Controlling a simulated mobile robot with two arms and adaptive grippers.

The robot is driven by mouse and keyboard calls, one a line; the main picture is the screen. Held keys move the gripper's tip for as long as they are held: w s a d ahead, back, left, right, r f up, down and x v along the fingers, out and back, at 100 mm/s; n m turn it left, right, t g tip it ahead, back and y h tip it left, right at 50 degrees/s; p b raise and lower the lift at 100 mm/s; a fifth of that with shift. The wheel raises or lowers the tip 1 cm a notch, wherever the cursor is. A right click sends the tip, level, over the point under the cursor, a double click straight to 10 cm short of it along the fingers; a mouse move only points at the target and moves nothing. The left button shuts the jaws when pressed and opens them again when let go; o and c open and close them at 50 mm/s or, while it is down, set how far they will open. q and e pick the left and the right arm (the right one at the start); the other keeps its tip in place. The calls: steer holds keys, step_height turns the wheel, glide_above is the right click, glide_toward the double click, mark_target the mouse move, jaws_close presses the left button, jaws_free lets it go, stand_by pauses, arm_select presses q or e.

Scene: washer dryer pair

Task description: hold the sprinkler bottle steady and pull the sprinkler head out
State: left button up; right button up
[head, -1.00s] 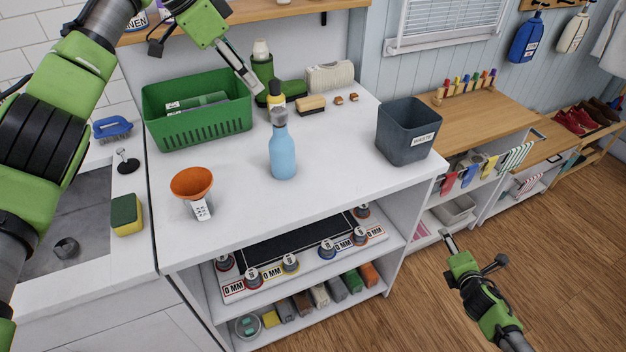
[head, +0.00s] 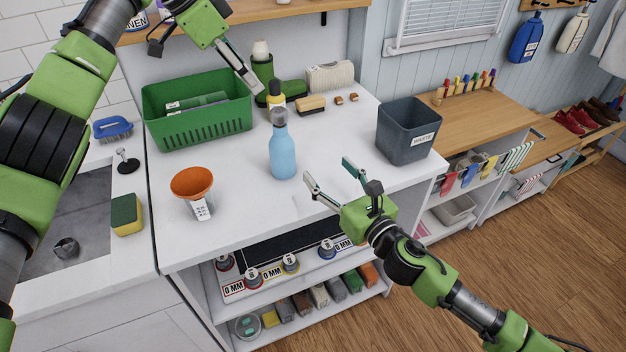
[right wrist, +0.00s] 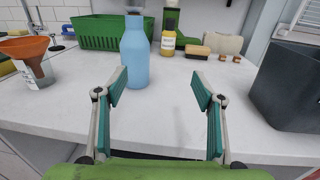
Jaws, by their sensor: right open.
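The light blue sprinkler bottle (head: 282,155) stands upright on the white counter, with its grey sprinkler head (head: 279,116) on top.
A green basket (head: 198,135), an orange funnel (head: 191,182) and a grey waste bin (head: 405,135) stand around the bottle. A yellow-labelled small bottle (right wrist: 170,30) and a brush (right wrist: 196,51) are behind it. The counter in front of the bottle is clear.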

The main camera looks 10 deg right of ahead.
mark_target(282, 147)
steer(key=a, duration=0.2)
steer(key=s+a+y, duration=0.1)
steer(key=shift+s+a+n+g, duration=0.1)
steer(key=shift+a+n+g, duration=0.2)
steer(key=shift+a, duration=0.4)
steer(key=x, duration=1.3)
steer(key=shift+w+a, duration=0.15)
steer(key=shift+w, duration=0.1)
